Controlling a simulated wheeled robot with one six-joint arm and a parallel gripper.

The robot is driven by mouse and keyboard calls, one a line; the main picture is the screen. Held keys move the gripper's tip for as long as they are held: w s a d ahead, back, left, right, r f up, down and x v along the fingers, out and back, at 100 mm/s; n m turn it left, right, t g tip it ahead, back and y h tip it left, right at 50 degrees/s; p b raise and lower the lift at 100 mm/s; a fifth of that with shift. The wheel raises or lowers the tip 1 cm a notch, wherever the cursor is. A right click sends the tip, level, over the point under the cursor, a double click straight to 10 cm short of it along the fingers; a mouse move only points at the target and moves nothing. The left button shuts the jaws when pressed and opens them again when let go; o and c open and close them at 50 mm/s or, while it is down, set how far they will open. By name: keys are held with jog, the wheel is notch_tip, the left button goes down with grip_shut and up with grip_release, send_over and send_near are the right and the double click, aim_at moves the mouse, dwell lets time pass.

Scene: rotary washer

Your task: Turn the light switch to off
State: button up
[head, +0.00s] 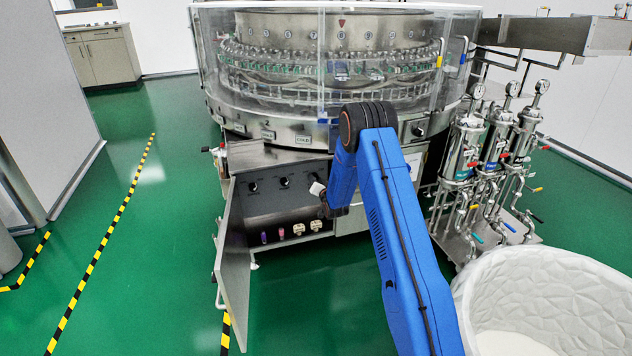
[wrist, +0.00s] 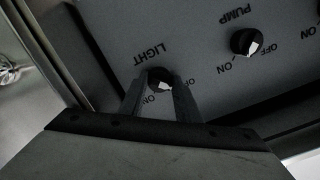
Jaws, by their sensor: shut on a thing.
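The light switch (wrist: 161,85) is a round dark knob with a white mark, on a grey panel under the word LIGHT, which appears upside down in the wrist view. My gripper (wrist: 160,79) has its two dark fingers on either side of the knob, shut on it. ON and OFF are printed beside the knob. The white mark faces the lower part of the picture; I cannot tell exactly which label it points at. In the head view my gripper (head: 318,189) is at the right part of the control panel (head: 277,207) and hides the light switch.
The pump knob (wrist: 245,42) is close to the right in the wrist view. An open cabinet door (head: 234,265) stands left of the panel. The rotary washer (head: 290,133) rises above. Filter housings (head: 465,150) and a white tub (head: 545,280) stand at right. Green floor is free at left.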

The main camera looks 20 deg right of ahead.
jog(key=shift+f, duration=0.1)
dwell(0.3)
jog(key=o, duration=1.1)
jog(key=shift+c, duration=0.2)
jog(key=s+r, duration=0.2)
jog(key=s, duration=1.5)
jog(key=shift+s+r, duration=0.15)
jog(key=shift+s, duration=0.05)
